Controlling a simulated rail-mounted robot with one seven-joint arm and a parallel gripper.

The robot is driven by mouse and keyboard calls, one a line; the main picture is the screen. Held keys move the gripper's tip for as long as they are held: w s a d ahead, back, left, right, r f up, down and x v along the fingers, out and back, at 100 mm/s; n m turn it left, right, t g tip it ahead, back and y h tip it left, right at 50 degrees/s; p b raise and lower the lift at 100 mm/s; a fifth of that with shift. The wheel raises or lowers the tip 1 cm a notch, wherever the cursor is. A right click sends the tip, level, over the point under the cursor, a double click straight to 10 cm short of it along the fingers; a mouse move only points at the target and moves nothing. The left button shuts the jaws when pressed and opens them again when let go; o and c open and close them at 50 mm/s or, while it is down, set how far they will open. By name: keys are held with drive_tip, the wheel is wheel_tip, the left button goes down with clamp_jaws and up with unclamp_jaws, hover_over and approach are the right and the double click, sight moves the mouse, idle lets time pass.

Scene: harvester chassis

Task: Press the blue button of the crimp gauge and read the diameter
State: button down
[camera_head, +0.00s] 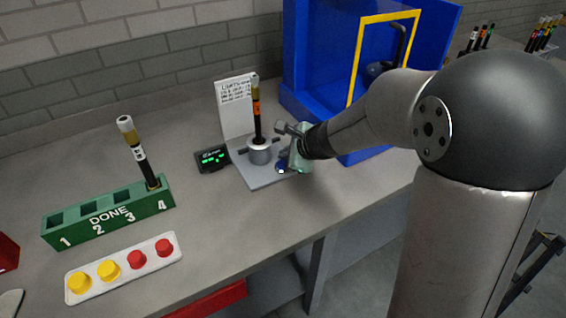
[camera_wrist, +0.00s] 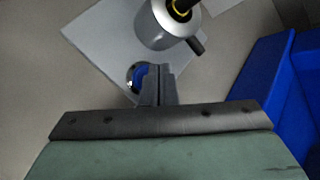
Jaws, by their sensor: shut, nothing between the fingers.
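The crimp gauge stands on a grey base plate (camera_head: 262,177), with a metal cylinder (camera_head: 259,152) holding an upright dark hose with an orange band (camera_head: 257,112). The blue button (camera_head: 281,170) sits at the plate's front right. In the wrist view the blue button (camera_wrist: 139,76) shows in a round metal ring, partly covered by my fingers. My gripper (camera_wrist: 158,72) is shut and empty, its fingertips over the right part of the button; contact cannot be told. It also shows in the head view (camera_head: 284,165). The display (camera_head: 212,158) left of the gauge shows green characters too small to read.
A printed card (camera_head: 235,103) stands behind the gauge. A blue cabinet with a yellow frame (camera_head: 321,105) is close on the right. A green DONE rack (camera_head: 108,213) holds one hose in slot 4. A white tray (camera_head: 125,268) holds yellow and red caps.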

drive_tip(key=shift+f, duration=0.1)
idle(0.4)
drive_tip(key=shift+f+b, duration=0.35)
drive_tip(key=shift+b, duration=0.25)
drive_tip(key=shift+f+b, duration=0.45)
drive_tip(key=shift+b, duration=0.05)
idle(0.5)
drive_tip(key=shift+r, duration=0.1)
drive_tip(key=shift+r+p, duration=0.75)
wheel_tip(320, 180, up, 5)
drive_tip(key=p, duration=0.4)
drive_tip(key=shift+r, duration=0.1)
idle(0.6)
